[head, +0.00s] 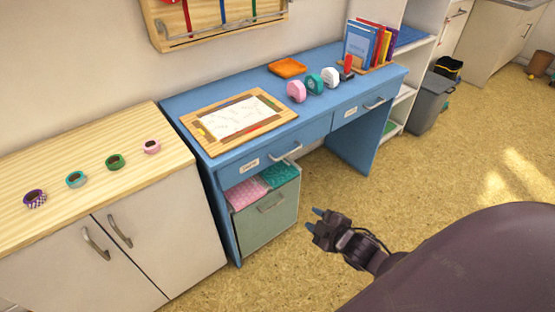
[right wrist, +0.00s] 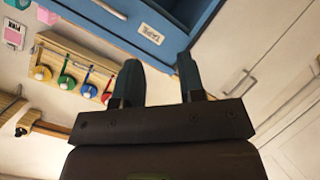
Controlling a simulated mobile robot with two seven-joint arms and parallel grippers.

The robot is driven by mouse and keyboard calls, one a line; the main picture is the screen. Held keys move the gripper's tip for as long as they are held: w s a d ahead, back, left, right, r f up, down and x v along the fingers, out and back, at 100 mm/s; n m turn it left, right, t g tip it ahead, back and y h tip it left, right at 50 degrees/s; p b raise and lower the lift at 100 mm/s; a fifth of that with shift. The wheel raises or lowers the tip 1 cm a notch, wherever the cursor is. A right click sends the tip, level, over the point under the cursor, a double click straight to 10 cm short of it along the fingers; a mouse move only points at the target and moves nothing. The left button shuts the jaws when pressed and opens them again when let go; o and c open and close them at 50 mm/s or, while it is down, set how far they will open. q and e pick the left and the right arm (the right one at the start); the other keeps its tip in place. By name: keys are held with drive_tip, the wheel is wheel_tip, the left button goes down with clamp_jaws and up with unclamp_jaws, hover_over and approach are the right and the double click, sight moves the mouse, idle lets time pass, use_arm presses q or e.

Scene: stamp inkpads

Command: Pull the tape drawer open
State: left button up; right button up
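The tape drawer (head: 268,161) is the left blue drawer under the desktop, with a silver handle (head: 286,153) and a small white label (head: 249,166). It looks shut. In the right wrist view, the label reading TAPE (right wrist: 150,34) sits on the blue drawer front, seen rotated, beyond the fingers. My right gripper (head: 313,219) is open and empty, with a clear gap between its blue-grey fingers, which also show in the right wrist view (right wrist: 160,82). It is in front of the desk, lower than the handle and to its right, apart from the drawer. My left gripper is not in view.
A white cabinet (head: 90,262) adjoins on the left, with several tape rolls on top. A second blue drawer (head: 360,106) is at right. The floor before the desk is clear.

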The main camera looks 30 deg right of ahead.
drive_tip(key=w+d+n+t+b, duration=0.1)
drive_tip(key=w+d+n, duration=0.2)
drive_tip(key=w, duration=0.2)
drive_tip(key=w+d+n+b, duration=0.2)
drive_tip(key=w+n, duration=0.1)
drive_tip(key=w, duration=0.2)
drive_tip(key=n+t+y+b, duration=0.1)
drive_tip(key=n, duration=0.2)
approach(284, 157)
drive_tip(key=b+x, duration=0.2)
drive_tip(key=x, duration=0.8)
drive_tip(key=shift+w+f+b, duration=0.2)
drive_tip(key=shift+w+b, duration=0.05)
drive_tip(key=shift+b, duration=0.1)
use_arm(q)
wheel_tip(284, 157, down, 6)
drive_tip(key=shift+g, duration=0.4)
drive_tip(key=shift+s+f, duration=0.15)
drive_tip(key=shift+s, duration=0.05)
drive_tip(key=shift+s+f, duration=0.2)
use_arm(e)
clamp_jaws()
